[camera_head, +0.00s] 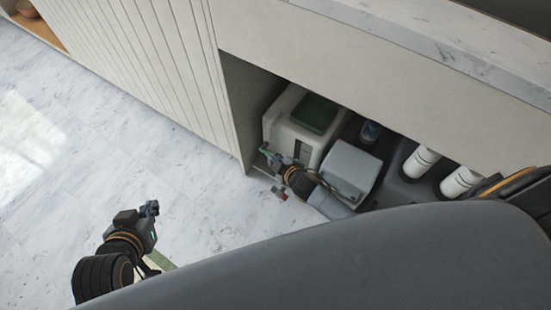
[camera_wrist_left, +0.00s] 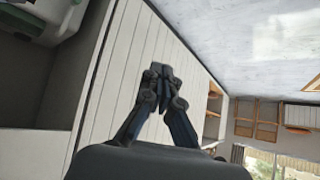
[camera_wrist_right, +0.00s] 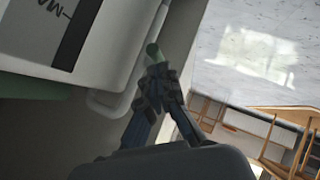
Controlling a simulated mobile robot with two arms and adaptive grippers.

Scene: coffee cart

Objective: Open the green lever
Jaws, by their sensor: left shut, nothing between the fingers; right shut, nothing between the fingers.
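The green lever (camera_wrist_right: 153,50) shows in the right wrist view as a rounded green tip just beyond my right fingertips; whether they touch it I cannot tell. It is small in the head view (camera_head: 264,149), at the front of a white machine (camera_head: 280,112) with a dark green lid (camera_head: 316,113). My right gripper (camera_wrist_right: 157,78) is shut and empty, and in the head view (camera_head: 272,162) it is in front of the machine. My left gripper (camera_head: 152,208) is shut and empty over the floor, away from the cabinet; its closed fingers show in the left wrist view (camera_wrist_left: 157,74).
The machine stands inside an open cabinet bay beside a slatted panel (camera_head: 140,60). A grey box (camera_head: 352,170), a dark bottle (camera_head: 370,131) and white cylinders (camera_head: 420,162) stand to its right. The floor (camera_head: 90,140) at left is clear.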

